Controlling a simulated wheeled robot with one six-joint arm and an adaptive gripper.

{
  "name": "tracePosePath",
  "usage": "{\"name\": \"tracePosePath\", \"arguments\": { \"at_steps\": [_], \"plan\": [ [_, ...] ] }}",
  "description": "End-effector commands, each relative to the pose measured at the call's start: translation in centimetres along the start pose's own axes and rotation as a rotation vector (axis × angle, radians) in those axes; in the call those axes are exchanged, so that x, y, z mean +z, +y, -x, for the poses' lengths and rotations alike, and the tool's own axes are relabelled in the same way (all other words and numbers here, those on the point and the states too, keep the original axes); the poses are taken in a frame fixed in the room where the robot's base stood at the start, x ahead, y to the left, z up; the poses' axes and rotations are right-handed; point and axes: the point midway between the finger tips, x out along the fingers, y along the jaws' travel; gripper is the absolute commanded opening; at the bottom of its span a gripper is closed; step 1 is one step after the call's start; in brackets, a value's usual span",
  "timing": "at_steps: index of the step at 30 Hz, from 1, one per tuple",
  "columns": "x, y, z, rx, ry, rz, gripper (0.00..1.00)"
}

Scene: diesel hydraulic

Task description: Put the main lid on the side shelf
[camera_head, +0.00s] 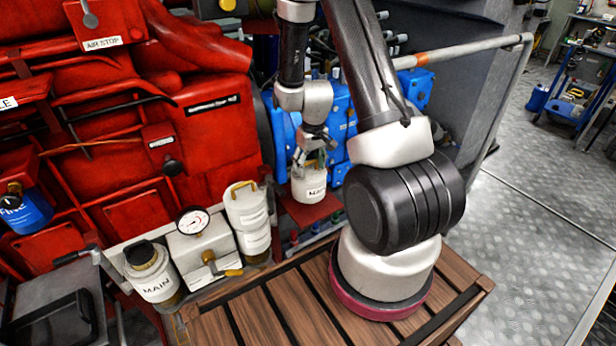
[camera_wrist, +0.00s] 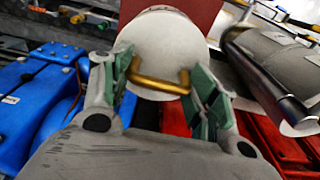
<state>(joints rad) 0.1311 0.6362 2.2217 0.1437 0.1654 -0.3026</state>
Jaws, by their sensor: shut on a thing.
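My gripper (camera_head: 312,160) is shut on the main lid (camera_head: 309,187), a white cup-shaped cap marked MAIN. In the wrist view, the gripper's green-padded fingers (camera_wrist: 160,78) stand on both sides of the lid's brass handle (camera_wrist: 158,83), with the white lid body (camera_wrist: 165,42) beyond. The lid looks upright. A red shelf-like plate (camera_head: 316,213) lies just below it; I cannot tell whether they touch. The plate also shows behind the lid in the wrist view (camera_wrist: 190,10). The white housing marked MAIN (camera_head: 156,286) stands at lower left with a dark top.
A second white canister (camera_head: 247,212) with a yellow handle stands beside a gauge block (camera_head: 197,240). Blue machinery (camera_head: 343,112) is close behind the gripper. The red engine (camera_head: 150,110) fills the left.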

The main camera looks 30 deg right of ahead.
Motion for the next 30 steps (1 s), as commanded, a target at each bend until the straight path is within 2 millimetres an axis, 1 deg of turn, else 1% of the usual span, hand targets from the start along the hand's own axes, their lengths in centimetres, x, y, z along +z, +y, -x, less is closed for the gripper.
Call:
{"name": "tracePosePath", "arguments": {
  "at_steps": [3,7,18,19,21,22,30],
  "plan": [
    [0.3,0.0,-1.9,0.000,-0.003,-0.001,0.00],
    [0.5,0.0,-3.6,0.000,-0.002,0.000,0.00],
    [0.5,0.0,-4.0,0.001,0.001,0.000,0.00],
    [0.5,0.0,-4.0,0.001,0.000,0.000,0.65],
    [0.5,0.0,-4.0,0.001,0.000,0.000,0.78],
    [0.5,0.0,-4.0,0.001,0.000,0.000,0.82],
    [0.5,0.0,-4.0,0.001,0.000,0.000,0.82]
  ]
}}
